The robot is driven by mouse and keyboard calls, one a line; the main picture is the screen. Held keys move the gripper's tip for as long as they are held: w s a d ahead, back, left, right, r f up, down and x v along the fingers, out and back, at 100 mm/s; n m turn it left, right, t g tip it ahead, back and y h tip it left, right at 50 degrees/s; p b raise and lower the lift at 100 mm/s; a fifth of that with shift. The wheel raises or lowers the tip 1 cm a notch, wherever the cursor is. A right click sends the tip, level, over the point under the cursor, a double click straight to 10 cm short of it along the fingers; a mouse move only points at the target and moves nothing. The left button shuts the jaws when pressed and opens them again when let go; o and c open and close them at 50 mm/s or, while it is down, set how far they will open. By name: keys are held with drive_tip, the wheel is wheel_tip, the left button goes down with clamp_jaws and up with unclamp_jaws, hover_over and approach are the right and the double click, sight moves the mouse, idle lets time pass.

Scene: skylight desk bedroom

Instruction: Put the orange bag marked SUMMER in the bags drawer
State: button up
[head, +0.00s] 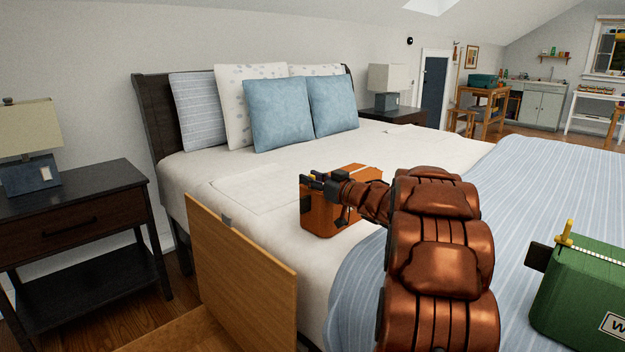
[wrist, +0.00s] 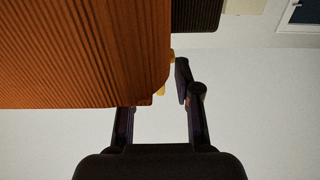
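The orange bag (head: 335,212) stands upright on the white part of the bed; no SUMMER marking is readable. In the head view my gripper (head: 314,182) is at its upper left, partly covering it. In the wrist view the bag's ribbed orange side (wrist: 80,50) fills the upper left, close to the fingers. My gripper (wrist: 158,105) has its fingers apart, with a small yellow piece and a dark block of the bag just beyond them. I cannot tell whether they touch. A light wooden panel (head: 235,255) stands at lower left; I cannot tell whether it belongs to the bags drawer.
A green bag (head: 585,295) with a yellow handle and a partly visible label starting with W is on the striped blanket (head: 545,190) at right. Blue pillows (head: 280,115) lie at the headboard. A dark nightstand (head: 75,215) with a lamp stands at left.

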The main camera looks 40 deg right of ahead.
drive_tip(key=shift+r, duration=0.15)
drive_tip(key=shift+o, duration=0.2)
drive_tip(key=s+d+p, duration=0.1)
drive_tip(key=s, duration=0.6)
drive_tip(key=shift+o, duration=0.4)
drive_tip(key=shift+s+r+p, duration=0.15)
drive_tip(key=shift+p, duration=0.3)
drive_tip(key=p, duration=0.1)
drive_tip(key=w+g+p, duration=0.1)
drive_tip(key=g+p, duration=0.1)
drive_tip(key=p, duration=0.1)
drive_tip(key=shift+w+a+r, duration=0.25)
drive_tip(key=shift+w+a, duration=0.15)
drive_tip(key=shift+d+b+x, duration=0.2)
drive_tip(key=shift+b+x, duration=0.05)
drive_tip(key=shift+x, duration=1.2)
drive_tip(key=shift+d+b+x, duration=0.15)
drive_tip(key=shift+b+x, duration=0.1)
drive_tip(key=shift+x, duration=1.2)
drive_tip(key=shift+w+r, duration=0.1)
drive_tip(key=shift+r, duration=0.05)
